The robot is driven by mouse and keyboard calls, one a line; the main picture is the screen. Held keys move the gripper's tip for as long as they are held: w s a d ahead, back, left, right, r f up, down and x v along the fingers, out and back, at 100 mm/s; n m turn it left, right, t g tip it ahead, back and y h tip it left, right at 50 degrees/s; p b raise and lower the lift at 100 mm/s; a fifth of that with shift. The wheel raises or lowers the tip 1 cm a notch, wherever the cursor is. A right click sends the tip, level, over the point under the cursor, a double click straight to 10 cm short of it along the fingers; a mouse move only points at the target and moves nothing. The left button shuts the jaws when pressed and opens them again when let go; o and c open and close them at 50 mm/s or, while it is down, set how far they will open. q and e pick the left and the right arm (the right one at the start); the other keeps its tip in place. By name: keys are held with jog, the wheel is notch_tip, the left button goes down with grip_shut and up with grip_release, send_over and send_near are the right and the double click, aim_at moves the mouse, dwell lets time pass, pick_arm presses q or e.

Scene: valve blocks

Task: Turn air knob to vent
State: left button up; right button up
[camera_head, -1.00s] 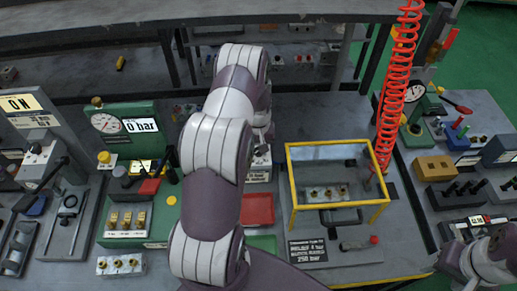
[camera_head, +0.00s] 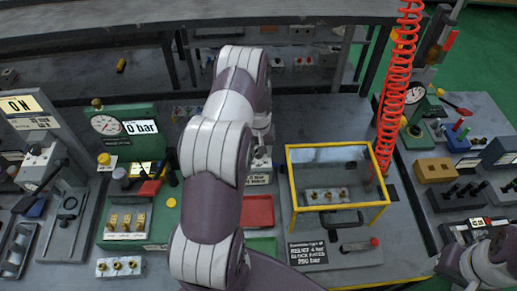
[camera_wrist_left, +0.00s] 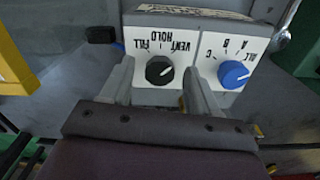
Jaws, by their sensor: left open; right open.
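The black air knob (camera_wrist_left: 159,71) sits on a white valve block labelled FILL, HOLD and VENT, upside down in the left wrist view. Its pale pointer mark slants up and to the right, toward the VENT side. My left gripper (camera_wrist_left: 160,74) is open, with one finger on each side of the knob; I cannot tell whether either touches it. In the head view my left arm hides most of this block, and the left gripper (camera_head: 262,132) shows just behind the arm. My right gripper (camera_head: 442,262) is at the lower right edge, open and away from the block.
A blue knob (camera_wrist_left: 234,75) marked A, B, C and ALL is just right of the left gripper. A yellow-framed clear box (camera_head: 290,190) stands right of my left arm. A red tray (camera_head: 258,210) lies between them. A red coiled hose (camera_head: 395,85) hangs behind the box.

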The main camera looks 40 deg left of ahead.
pick_arm(q)
notch_tip(320, 180, up, 13)
jog(key=b, duration=0.3)
jog(key=shift+f, duration=0.15)
jog(key=s+d+r+m, duration=0.2)
jog(key=s+d+m, duration=0.1)
jog(key=s+d, duration=0.4)
jog(key=s+d+r+m+t, duration=0.1)
jog(key=s+d+r+m, duration=0.1)
jog(key=s+d, duration=0.6)
jog(key=d+m, duration=0.1)
jog(key=d, duration=0.3)
jog(key=shift+d+m, duration=0.15)
jog(key=shift+m, duration=0.25)
jog(key=shift+w+f, duration=0.1)
jog(key=shift+w, duration=0.05)
